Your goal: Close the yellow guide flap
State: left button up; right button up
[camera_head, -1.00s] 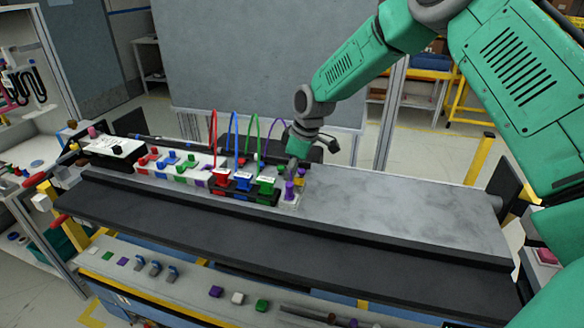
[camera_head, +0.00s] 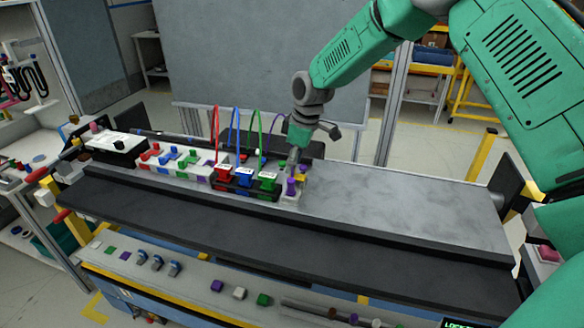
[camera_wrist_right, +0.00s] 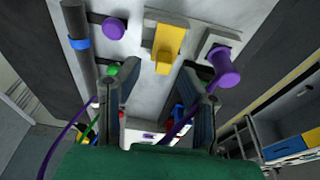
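The yellow guide flap (camera_wrist_right: 168,48) shows in the right wrist view as a small yellow piece on the pale module, between a purple knob (camera_wrist_right: 114,28) and a larger purple peg (camera_wrist_right: 224,76). In the head view the flap (camera_head: 302,177) is a small yellow patch beside my gripper; I cannot tell its angle. My right gripper (camera_wrist_right: 157,100) has its two fingers spread, with the flap beyond the gap and nothing held. In the head view the right gripper (camera_head: 293,164) points down at the module's right end, and its fingertips are partly hidden. My left gripper is not in view.
Red (camera_head: 222,173), blue (camera_head: 244,176) and green (camera_head: 267,180) plugs with arching cables stand just left of my right gripper. A white-topped black box (camera_head: 117,148) is at the far left. The grey tabletop (camera_head: 400,205) to the right is clear.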

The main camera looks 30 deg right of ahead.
aim_at(301, 176)
notch_tip(301, 176, up, 10)
jog(key=s+d, duration=0.1)
jog(key=shift+s+d+f, duration=0.15)
jog(key=shift+s+d, duration=0.05)
jog(key=shift+d, duration=0.05)
jog(key=shift+f, duration=0.1)
dwell(0.3)
